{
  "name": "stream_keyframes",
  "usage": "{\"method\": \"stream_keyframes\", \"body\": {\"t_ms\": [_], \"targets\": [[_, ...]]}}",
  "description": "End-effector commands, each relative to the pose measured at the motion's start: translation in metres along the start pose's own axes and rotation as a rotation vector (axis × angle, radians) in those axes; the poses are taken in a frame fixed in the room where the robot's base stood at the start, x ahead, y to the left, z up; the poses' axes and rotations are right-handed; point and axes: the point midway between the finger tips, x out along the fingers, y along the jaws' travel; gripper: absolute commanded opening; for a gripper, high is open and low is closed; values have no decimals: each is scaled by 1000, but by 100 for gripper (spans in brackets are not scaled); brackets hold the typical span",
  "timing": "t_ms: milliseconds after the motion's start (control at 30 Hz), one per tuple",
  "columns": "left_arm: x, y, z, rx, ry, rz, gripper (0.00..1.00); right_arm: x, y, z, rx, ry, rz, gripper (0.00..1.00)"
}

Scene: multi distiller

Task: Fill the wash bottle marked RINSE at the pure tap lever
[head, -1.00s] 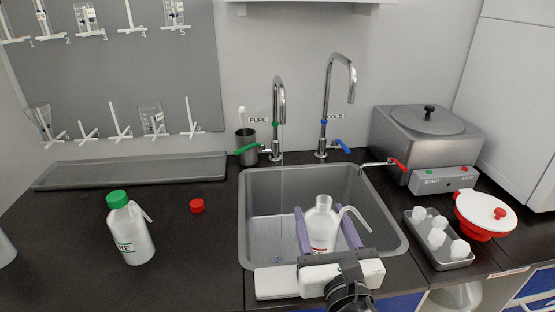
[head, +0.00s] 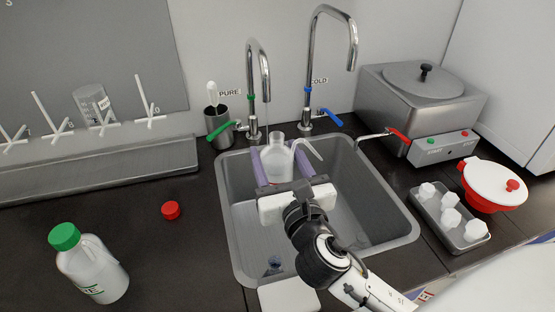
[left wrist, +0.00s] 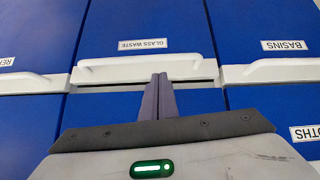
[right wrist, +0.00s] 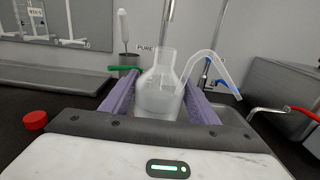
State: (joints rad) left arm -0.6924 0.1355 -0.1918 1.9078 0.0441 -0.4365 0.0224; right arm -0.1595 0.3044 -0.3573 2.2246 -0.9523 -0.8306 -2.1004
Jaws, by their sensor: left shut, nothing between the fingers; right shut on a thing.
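The open-necked white wash bottle (head: 278,163) with a bent side spout is upright in my right gripper (head: 279,172), over the back of the sink and close below the pure tap's outlet. Its label is mostly hidden in the head view. My right fingers hold it from both sides, also in the right wrist view (right wrist: 160,98). The pure tap (head: 262,75) has a green lever (head: 224,131) pointing left. Whether its mouth lies exactly under the outlet is hard to tell. My left gripper (left wrist: 159,80) is shut and empty before blue drawers.
A red cap (head: 171,210) lies left of the sink (head: 236,225). A green-capped bottle (head: 92,272) stands front left. The cold tap (head: 318,60) with blue lever is right of the pure tap. A grey tray (head: 463,240) with white pieces and a steel distiller (head: 405,95) are right.

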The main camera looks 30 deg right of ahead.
Motion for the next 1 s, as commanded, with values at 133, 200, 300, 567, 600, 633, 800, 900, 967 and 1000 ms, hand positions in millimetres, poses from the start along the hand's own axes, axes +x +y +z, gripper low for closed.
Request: {"method": "stream_keyframes", "body": {"t_ms": [133,200,300,567,600,633,800,900,967,1000], "targets": [[2,0,2,0,0,0,0,13,0,2,-1,-6,0,35],[3,0,3,0,0,0,0,18,0,2,-1,-7,0,35],[4,0,3,1,1,0,0,26,0,2,0,-7,0,35],[8,-2,1,3,9,-1,0,43,0,2,0,-7,0,35],[9,-2,0,3,10,-1,0,44,0,2,1,-7,0,35],[9,-2,0,3,12,-1,0,45,0,2,1,-6,0,35],[9,-2,-1,4,14,-2,0,49,0,2,0,-5,0,35],[9,-2,-1,4,14,-2,0,50,0,2,0,-5,0,35],[9,-2,-1,4,14,-2,0,50,0,2,0,-5,0,35],[9,-2,-1,4,14,-2,0,50,0,2,0,-5,0,35]]}}
